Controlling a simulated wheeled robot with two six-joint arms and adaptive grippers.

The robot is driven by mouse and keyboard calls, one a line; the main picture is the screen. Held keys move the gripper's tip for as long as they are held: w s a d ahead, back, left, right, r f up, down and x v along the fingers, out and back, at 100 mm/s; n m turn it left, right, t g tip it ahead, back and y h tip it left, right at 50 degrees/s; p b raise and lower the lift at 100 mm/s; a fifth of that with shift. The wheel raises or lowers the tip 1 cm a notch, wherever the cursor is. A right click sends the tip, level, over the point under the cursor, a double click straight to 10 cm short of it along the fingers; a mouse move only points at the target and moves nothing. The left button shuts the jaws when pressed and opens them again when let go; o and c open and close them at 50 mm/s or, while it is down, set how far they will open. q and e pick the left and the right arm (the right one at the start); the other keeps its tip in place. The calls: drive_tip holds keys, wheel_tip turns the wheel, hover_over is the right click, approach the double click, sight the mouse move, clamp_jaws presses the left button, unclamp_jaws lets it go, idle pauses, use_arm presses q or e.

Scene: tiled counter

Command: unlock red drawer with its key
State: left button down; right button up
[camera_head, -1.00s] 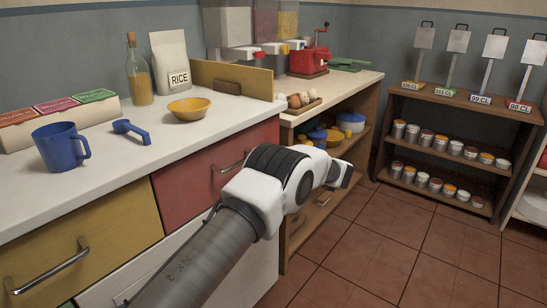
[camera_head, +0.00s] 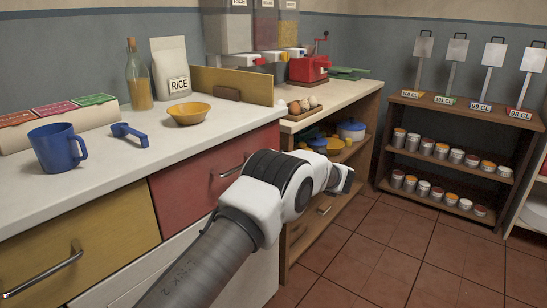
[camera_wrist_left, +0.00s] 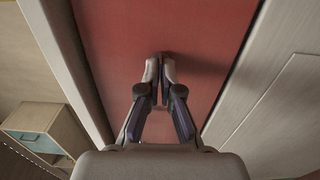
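The red drawer (camera_head: 180,192) is in the counter front, right of a yellow drawer, and its face fills the middle of the left wrist view (camera_wrist_left: 110,40). My left arm crosses in front of its right part in the head view, and the gripper end is hidden there. In the left wrist view my left gripper (camera_wrist_left: 160,62) points at the red face. Its fingers are close together, tips at or very near the face. A small dark patch shows at the tips. I cannot make out a key or the lock. My right gripper is not in view.
The counter top holds a blue mug (camera_head: 57,147), a blue scoop (camera_head: 129,134), a yellow bowl (camera_head: 188,113), a bottle (camera_head: 138,82) and a rice bag (camera_head: 170,72). A lower wooden shelf unit (camera_head: 335,105) adjoins on the right. The tiled floor (camera_head: 375,245) is clear.

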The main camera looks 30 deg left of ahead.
use_arm(q)
drive_tip(key=c, duration=1.4)
unclamp_jaws()
drive_tip(key=shift+d, duration=0.1)
drive_tip(key=d, duration=0.7)
drive_tip(key=s+d, duration=0.1)
drive_tip(key=d, duration=0.3)
drive_tip(key=shift+d, duration=0.35)
